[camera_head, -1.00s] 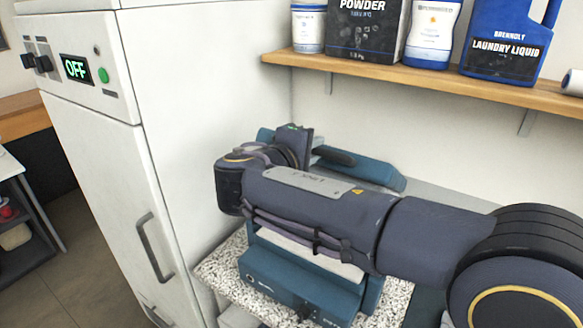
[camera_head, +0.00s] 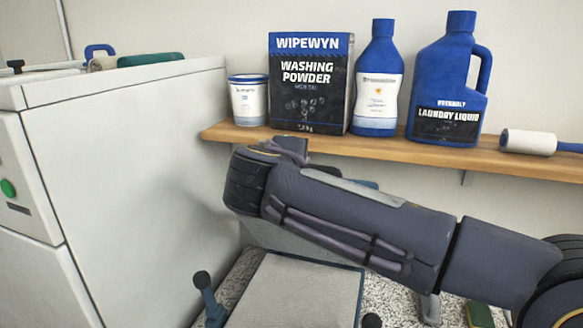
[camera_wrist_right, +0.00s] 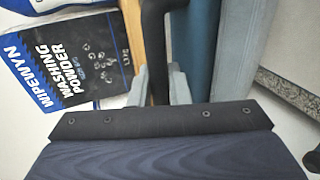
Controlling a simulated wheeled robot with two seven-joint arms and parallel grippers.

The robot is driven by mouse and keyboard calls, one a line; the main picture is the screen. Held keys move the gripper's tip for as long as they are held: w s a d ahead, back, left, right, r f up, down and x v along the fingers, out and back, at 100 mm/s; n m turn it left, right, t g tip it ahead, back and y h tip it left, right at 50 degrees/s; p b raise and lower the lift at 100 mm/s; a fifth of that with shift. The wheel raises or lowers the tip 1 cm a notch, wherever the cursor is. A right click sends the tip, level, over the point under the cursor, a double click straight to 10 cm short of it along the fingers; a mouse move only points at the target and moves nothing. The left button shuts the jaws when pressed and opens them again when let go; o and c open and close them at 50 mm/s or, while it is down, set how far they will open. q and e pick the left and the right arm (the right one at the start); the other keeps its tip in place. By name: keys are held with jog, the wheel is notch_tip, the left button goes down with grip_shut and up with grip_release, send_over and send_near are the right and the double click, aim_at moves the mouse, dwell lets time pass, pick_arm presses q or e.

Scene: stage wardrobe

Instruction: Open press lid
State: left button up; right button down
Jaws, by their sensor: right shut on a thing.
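The teal press stands on a speckled worktop. Its pale lower pad (camera_head: 295,295) is uncovered in the head view. Its teal lid (camera_wrist_right: 202,50) is raised, with the grey padded face (camera_wrist_right: 240,50) showing in the right wrist view. In the head view most of the lid is hidden behind my right arm. My right gripper (camera_wrist_right: 158,85) is shut on the black lid handle (camera_wrist_right: 155,35). The gripper's fingers are hidden behind the arm in the head view. My left gripper is not in view.
A wooden shelf (camera_head: 400,150) above holds a washing powder box (camera_head: 309,85), blue bottles, a tub (camera_head: 248,100) and a lint roller (camera_head: 528,142). A green-and-tan item (camera_head: 480,315) lies at the lower right.

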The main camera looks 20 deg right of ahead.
jog(key=shift+f, duration=0.1)
jog(key=c, duration=1.4)
grip_release()
jog(key=shift+s, duration=0.1)
jog(key=shift+s+a, duration=0.2)
jog(key=shift+a, duration=0.05)
jog(key=b+v, duration=0.2)
jog(key=v, duration=0.5)
jog(key=shift+s, duration=0.1)
